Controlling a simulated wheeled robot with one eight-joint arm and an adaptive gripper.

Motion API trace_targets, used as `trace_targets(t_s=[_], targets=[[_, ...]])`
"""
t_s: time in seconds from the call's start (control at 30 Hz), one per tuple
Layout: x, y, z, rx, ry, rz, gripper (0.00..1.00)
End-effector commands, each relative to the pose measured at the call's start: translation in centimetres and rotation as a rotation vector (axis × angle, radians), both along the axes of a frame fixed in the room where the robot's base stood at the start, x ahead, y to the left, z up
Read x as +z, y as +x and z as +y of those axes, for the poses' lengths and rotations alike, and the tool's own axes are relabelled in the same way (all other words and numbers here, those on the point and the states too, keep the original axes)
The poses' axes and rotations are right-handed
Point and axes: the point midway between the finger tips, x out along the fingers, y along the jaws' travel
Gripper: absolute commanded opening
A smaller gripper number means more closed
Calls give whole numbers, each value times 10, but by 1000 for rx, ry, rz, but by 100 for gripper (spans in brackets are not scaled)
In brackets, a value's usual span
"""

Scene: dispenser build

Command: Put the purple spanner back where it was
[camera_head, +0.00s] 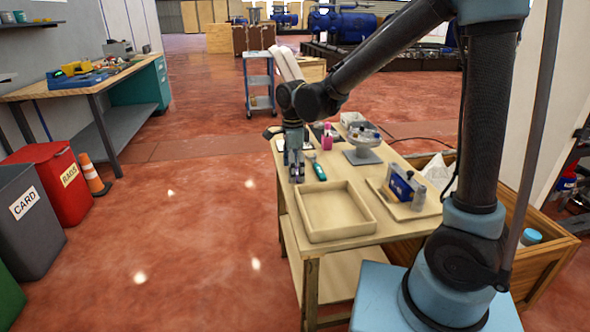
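I cannot make out a purple spanner for certain in the head view. A pink item (327,138) stands behind the green-handled tool. My gripper and wrist hide part of the table's left edge and back left corner.
An empty wooden tray (333,235) lies at the table's front left. A second tray (412,212) holds a blue block-like device (404,187). A grey stand (362,155) with small parts is behind. A wooden crate (545,258) stands right of the table.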

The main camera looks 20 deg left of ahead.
Motion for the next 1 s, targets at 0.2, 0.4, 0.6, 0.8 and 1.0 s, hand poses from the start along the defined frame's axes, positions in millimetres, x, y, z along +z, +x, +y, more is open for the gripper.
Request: trace_targets(t_s=[0.2, 0.4, 0.6, 0.8, 1.0], targets=[[-2, 0, 0, 0, 0, 0, 89], [-2, 0, 0, -1, 0, 0, 100], [-2, 1, -1, -2, 0, 0, 100], [4, 1, -1, -2, 0, 0, 100], [30, 1, -2, -2, 0, 0, 100]])
